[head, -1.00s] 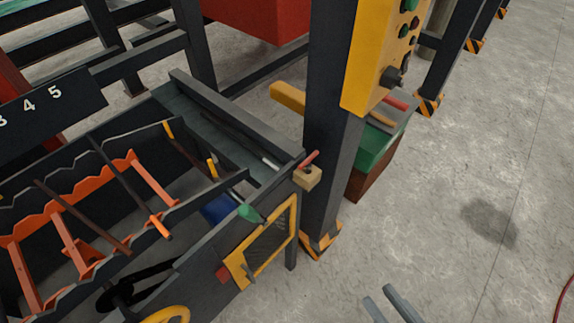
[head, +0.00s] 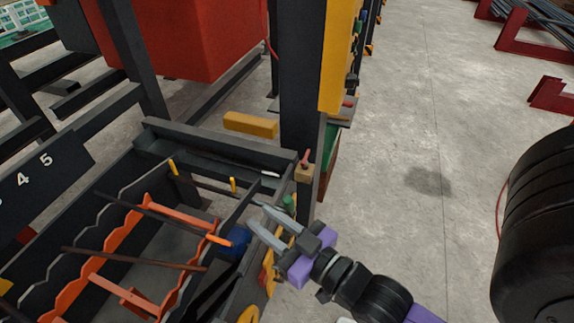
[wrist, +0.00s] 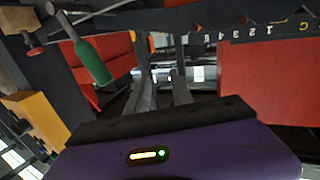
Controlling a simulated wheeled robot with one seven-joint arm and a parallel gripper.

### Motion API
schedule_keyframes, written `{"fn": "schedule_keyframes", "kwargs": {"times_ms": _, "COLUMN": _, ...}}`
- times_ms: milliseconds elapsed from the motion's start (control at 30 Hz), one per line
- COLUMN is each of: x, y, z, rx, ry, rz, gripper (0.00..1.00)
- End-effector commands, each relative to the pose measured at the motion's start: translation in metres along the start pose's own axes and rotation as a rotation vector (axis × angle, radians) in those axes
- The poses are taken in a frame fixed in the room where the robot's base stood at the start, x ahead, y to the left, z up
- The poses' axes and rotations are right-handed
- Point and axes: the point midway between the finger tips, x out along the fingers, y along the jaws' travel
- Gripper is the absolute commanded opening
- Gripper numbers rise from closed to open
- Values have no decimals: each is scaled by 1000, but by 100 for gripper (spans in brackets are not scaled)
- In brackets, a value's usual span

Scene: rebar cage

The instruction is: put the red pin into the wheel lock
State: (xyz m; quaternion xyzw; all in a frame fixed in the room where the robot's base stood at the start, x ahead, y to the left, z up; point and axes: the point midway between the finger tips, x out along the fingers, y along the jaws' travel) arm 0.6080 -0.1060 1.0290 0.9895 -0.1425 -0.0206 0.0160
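The red pin (head: 305,158) stands upright in a small tan block (head: 304,173) at the rack's corner, against the dark post. My gripper (head: 258,214) is open and empty, just left of and below the pin in the head picture, over the rack's right edge. Its two fingers show apart in the wrist view (wrist: 160,75), with nothing between them. A green handle (head: 289,203) is close beside the fingers; a green handle (wrist: 92,62) also shows left in the wrist view. A yellow wheel (head: 248,314) is cut off at the bottom edge. I cannot make out the wheel lock.
The dark post (head: 301,100) with a yellow panel (head: 337,60) rises behind the pin. The rack (head: 150,235) at left holds orange notched supports and bars. A yellow beam (head: 250,125) lies behind it. The concrete floor (head: 400,130) at right is mostly clear.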

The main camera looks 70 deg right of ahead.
Motion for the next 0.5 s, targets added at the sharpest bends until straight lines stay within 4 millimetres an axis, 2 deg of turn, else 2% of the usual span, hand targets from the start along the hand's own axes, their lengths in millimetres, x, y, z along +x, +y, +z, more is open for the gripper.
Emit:
{"fn": "schedule_keyframes", "kwargs": {"times_ms": 367, "x": 46, "y": 38, "z": -14, "rx": 23, "ry": -26, "rz": 97, "gripper": 27}}
{"fn": "schedule_keyframes", "kwargs": {"times_ms": 500, "x": 72, "y": 66, "z": -18, "rx": 56, "ry": -70, "rz": 164, "gripper": 27}}
